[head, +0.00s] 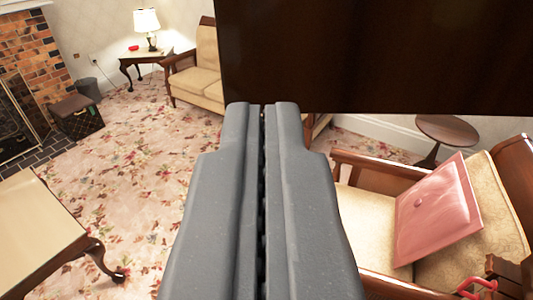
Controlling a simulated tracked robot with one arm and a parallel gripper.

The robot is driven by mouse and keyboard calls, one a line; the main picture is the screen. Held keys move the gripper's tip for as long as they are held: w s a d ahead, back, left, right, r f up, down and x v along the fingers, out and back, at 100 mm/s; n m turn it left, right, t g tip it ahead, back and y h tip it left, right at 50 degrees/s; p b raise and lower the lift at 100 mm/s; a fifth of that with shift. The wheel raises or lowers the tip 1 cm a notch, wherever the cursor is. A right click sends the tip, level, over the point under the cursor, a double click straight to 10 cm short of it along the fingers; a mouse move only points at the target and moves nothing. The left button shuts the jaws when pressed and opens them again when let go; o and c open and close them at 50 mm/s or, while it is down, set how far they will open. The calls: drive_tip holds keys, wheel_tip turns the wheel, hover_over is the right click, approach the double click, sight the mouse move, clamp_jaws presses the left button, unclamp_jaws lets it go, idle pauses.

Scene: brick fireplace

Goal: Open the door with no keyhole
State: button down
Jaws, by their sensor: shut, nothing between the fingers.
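My gripper (262,108) is shut and empty, pointing forward in the middle of the head view. A large dark brown wooden panel (380,55) fills the top right, just beyond and above the fingertips. Its left and bottom edges show; its top and right run out of view. I cannot tell whether it is a door. No keyhole or handle shows on the visible part. I cannot tell whether the fingertips touch it.
A wooden armchair (352,163) with a pink cushion (437,210) is close on the right. A table (30,230) is at left, a brick fireplace (30,60) at far left. A sofa (198,82) and lamp table (145,55) stand behind. Flowered carpet (150,150) is free between.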

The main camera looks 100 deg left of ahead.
sight(265, 49)
drive_tip(key=shift+s+a+p, duration=0.1)
drive_tip(key=shift+s+a, duration=0.15)
drive_tip(key=shift+a, duration=1)
drive_tip(key=shift+s+a+p, duration=0.1)
drive_tip(key=shift+s+a, duration=0.1)
drive_tip(key=shift+a, duration=1.1)
drive_tip(key=shift+s+a+p, duration=0.1)
drive_tip(key=shift+s+a, duration=0.15)
drive_tip(key=shift+a, duration=1)
